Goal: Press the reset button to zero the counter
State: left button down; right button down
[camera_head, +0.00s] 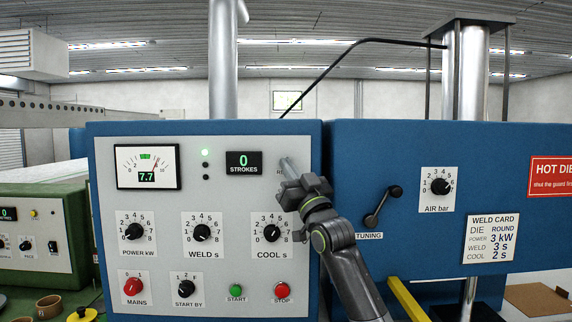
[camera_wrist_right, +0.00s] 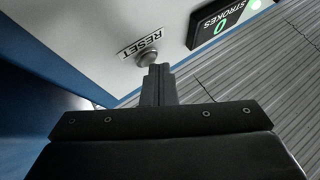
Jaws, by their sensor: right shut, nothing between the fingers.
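The strokes counter (camera_head: 244,163) is on the upper right of the white panel and reads 0. It also shows upside down in the right wrist view (camera_wrist_right: 221,26). The reset button (camera_wrist_right: 147,57) is a small grey round button beside its RESET label (camera_wrist_right: 140,44). My left gripper is not in view.
The panel holds a meter (camera_head: 148,167), several black knobs, a red mains knob (camera_head: 133,287), a green start button (camera_head: 236,290) and a red stop button (camera_head: 281,290). A tuning lever (camera_head: 382,205) and air knob (camera_head: 440,187) are on the blue cabinet at right.

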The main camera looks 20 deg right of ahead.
jog(key=shift+s, duration=0.1)
jog(key=shift+s+a+p, duration=0.25)
jog(key=shift+s+p, duration=0.3)
jog(key=shift+s, duration=0.2)
jog(key=shift+s+a+p, duration=0.25)
jog(key=shift+s+p, duration=0.05)
jog(key=shift+s, duration=0.5)
jog(key=shift+s+a+p, duration=0.2)
jog(key=shift+s+p, duration=0.05)
jog(key=shift+s, duration=0.55)
jog(key=shift+s+a+p, duration=0.25)
jog(key=shift+s+p, duration=0.05)
jog(key=shift+s, duration=0.5)
